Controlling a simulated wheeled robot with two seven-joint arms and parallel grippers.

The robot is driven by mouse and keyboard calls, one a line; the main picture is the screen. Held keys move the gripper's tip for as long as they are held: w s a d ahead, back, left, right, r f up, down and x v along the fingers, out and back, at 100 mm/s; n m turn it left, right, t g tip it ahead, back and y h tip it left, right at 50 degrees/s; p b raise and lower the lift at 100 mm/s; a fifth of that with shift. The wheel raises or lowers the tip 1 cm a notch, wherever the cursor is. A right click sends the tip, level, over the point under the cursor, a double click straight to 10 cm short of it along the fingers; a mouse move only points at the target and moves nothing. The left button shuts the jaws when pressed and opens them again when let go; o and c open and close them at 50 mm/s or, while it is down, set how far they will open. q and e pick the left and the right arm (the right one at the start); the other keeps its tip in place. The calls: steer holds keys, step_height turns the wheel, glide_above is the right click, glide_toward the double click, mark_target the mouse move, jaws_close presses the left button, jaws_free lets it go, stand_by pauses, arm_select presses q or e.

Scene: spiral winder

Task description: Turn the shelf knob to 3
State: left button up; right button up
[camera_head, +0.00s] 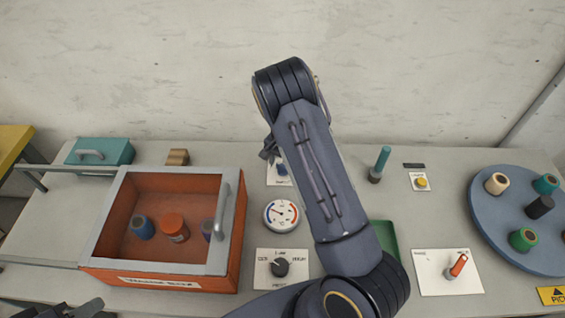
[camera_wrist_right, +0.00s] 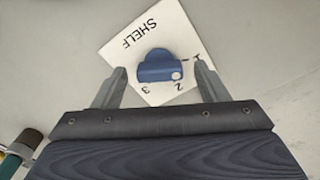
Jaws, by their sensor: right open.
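The shelf knob (camera_wrist_right: 158,66) is blue and sits on a white plate (camera_wrist_right: 118,44) marked SHELF, with 1, 2 and 3 around it. Its white dot lies at its lower right, closest to the 2. In the head view the knob (camera_head: 282,169) shows partly beside my right arm. My right gripper (camera_wrist_right: 160,82) is open, with one finger on each side of the knob and visible gaps between. In the head view this gripper (camera_head: 268,149) is mostly hidden by its arm. Part of my left gripper (camera_head: 85,308) shows at the bottom left edge; its jaws are unclear.
A dial gauge (camera_head: 281,215) and a black knob (camera_head: 280,267) on a white plate are nearby. An orange box (camera_head: 160,275) with a handle stands left. A red-handled switch (camera_head: 457,265) and a blue turntable (camera_head: 490,225) with several spools are right. A teal-topped peg (camera_head: 381,160) stands behind.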

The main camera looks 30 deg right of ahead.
steer(key=shift+f, duration=0.2)
steer(key=c, duration=1)
